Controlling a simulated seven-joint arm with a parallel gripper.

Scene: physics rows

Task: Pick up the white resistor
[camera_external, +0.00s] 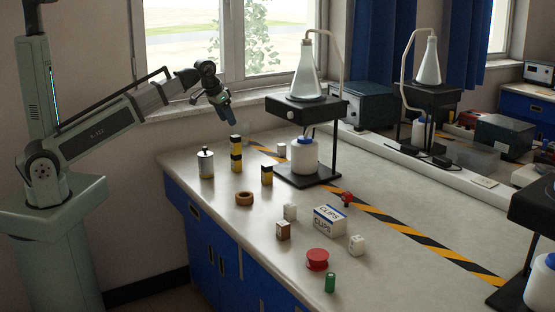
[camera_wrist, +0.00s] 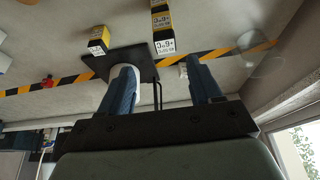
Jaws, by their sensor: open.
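My gripper (camera_external: 222,108) is high above the bench's far left part, well away from both. In the wrist view my gripper (camera_wrist: 160,66) has its two blue fingers apart with nothing held between them.
Near my gripper stand yellow-and-black blocks (camera_external: 236,163), a metal canister (camera_external: 205,163) and a black stand (camera_external: 307,178) with a flask.

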